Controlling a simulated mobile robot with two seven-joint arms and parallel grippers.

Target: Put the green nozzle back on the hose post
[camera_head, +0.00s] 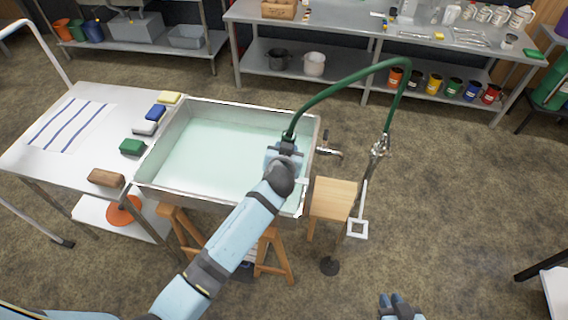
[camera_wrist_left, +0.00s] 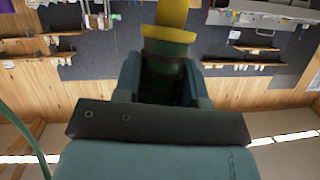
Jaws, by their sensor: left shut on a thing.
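The green nozzle is held by my left gripper (camera_head: 285,150) over the right part of the pan, mostly hidden by the hand. In the left wrist view, the nozzle (camera_wrist_left: 166,72) is a dark green body with a yellow part, between the two fingers. The green hose (camera_head: 345,78) rises from the nozzle and arches right to the metal hose post (camera_head: 377,152). A pale square bracket (camera_head: 357,228) shows low on the post, apart from the nozzle. My right gripper (camera_head: 390,304) is at the bottom edge, away from everything; its opening is unclear.
The wide metal pan (camera_head: 165,180) holds pale liquid on wooden trestles. A small wooden stand (camera_head: 334,198) is between pan and post, with a tap (camera_head: 328,151) near it. A left table (camera_head: 50,155) bears sponges and a brush.

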